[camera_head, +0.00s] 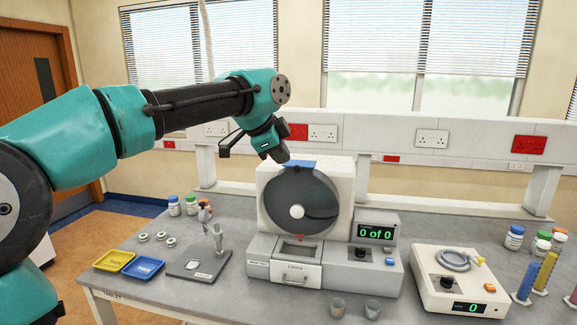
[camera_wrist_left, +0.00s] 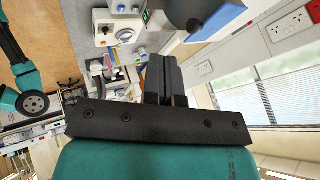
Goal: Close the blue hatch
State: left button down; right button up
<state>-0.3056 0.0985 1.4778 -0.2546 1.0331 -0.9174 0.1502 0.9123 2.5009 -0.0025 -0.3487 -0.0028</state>
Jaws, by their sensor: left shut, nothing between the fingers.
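The tablet machine (camera_head: 345,180) stands on the bench, with a cream housing and a dark round disc on its front. The blue hatch (camera_head: 300,163) shows as a thin blue strip on top of the housing. It is a larger blue panel in the left wrist view (camera_wrist_left: 216,22). I cannot tell how far it stands open. My left gripper (camera_head: 277,155) is just left of the hatch, above the housing's top. Its fingers are shut and empty, also in the left wrist view (camera_wrist_left: 163,66). Whether it touches the hatch is unclear. My right gripper is not in view.
A display reading "0 of 0" (camera_head: 376,232) is on the machine's right. A second cream device (camera_head: 459,280) stands further right. Yellow (camera_head: 111,259) and blue (camera_head: 143,268) trays lie at the left. A white wall rail (camera_head: 400,125) runs behind the machine.

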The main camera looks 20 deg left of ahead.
pick_arm(q)
jog(key=shift+v, duration=1.75)
